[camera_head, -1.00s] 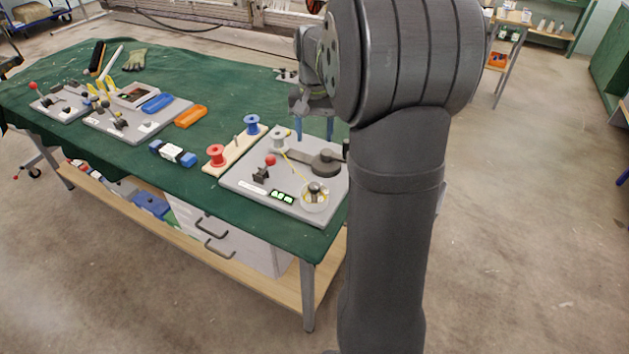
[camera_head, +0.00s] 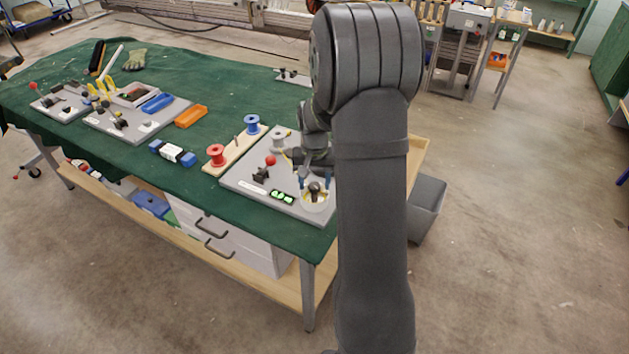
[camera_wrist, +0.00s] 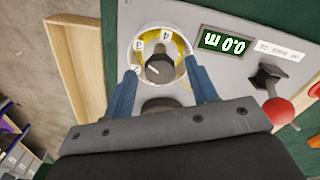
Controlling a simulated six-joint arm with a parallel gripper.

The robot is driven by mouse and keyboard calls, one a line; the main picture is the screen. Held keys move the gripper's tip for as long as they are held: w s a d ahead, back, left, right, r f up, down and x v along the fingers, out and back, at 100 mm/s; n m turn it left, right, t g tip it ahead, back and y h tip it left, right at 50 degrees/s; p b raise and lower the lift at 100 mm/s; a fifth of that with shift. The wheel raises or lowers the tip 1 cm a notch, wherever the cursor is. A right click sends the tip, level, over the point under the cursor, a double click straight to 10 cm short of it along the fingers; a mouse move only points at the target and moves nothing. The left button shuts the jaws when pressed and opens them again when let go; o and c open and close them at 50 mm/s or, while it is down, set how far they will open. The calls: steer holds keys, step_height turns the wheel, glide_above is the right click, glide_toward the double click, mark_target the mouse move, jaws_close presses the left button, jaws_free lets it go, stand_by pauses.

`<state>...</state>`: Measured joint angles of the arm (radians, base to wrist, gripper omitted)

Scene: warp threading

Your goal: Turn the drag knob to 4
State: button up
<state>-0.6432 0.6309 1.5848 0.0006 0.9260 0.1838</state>
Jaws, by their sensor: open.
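The drag knob (camera_head: 315,188) is a dark round knob with a pale top on a grey board (camera_head: 236,180). In the wrist view the knob (camera_wrist: 160,69) sits inside a white dial ring (camera_wrist: 146,41) with the numbers 2, 3 and 4 legible. A light mark on the knob seems to point toward the 2 side; I cannot tell its exact setting. My gripper (camera_wrist: 162,75) is open, its blue fingers on either side of the knob, apart from it. In the head view my gripper (camera_head: 314,179) is over the dial.
A stand with red (camera_head: 216,155) and blue (camera_head: 252,124) spools is left of the board. A grey spool (camera_head: 279,139) stands at the board's back.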

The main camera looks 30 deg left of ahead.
steer(key=c, duration=1)
steer(key=shift+m, duration=0.4)
steer(key=m, duration=0.4)
steer(key=shift+m, duration=0.4)
steer(key=m, duration=0.6)
steer(key=shift+m, duration=0.3)
steer(key=o, duration=1)
